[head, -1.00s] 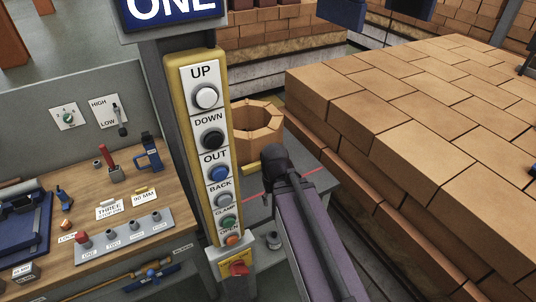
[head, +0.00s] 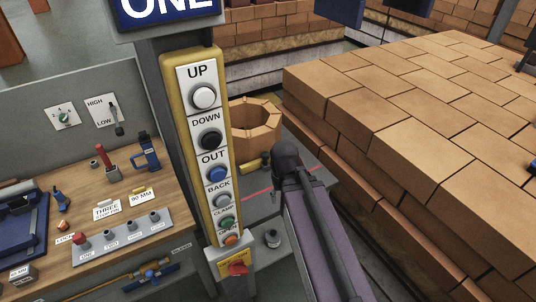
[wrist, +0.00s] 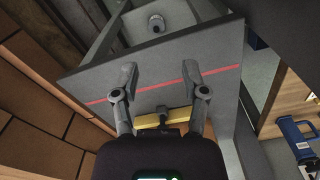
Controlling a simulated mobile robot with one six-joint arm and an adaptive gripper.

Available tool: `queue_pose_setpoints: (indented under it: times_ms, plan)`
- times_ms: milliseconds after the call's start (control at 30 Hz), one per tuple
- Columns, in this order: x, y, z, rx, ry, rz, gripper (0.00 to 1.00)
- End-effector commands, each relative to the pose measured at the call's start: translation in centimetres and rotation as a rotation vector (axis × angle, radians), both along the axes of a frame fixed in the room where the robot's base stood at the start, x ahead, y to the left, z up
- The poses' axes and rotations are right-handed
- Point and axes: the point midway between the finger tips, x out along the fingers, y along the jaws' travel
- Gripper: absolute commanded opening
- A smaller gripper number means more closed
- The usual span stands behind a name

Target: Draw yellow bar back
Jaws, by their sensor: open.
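The yellow bar (wrist: 165,118) lies across the grey table plate (wrist: 215,85) in the wrist view, with a dark post at its middle. My gripper (wrist: 160,72) is open, its two fingers apart and reaching over the plate on either side of that post. Nothing is between the fingertips. The gripper body hides part of the bar's near side. In the head view a short piece of the yellow bar (head: 262,163) shows beside my arm's end, and my arm hides the fingers. I cannot tell whether a finger touches the bar.
A red line crosses the plate. An octagonal brick ring (head: 255,125) stands behind the bar. A yellow button panel (head: 172,110) rises left of my arm. A large brick stack (head: 400,110) fills the right. A workbench (head: 125,180) with levers stands at the left.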

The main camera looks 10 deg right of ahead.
Motion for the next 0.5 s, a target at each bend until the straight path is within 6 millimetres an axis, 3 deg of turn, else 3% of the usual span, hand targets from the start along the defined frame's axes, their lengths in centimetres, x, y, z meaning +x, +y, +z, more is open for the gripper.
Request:
queue_pose_setpoints:
  times_ms: [333, 500]
  plan:
    - [0.5, 0.0, 0.1, 0.0, 0.0, -0.007, 0.63]
    - [2.8, 0.0, 0.6, 0.0, 0.0, -0.048, 0.63]
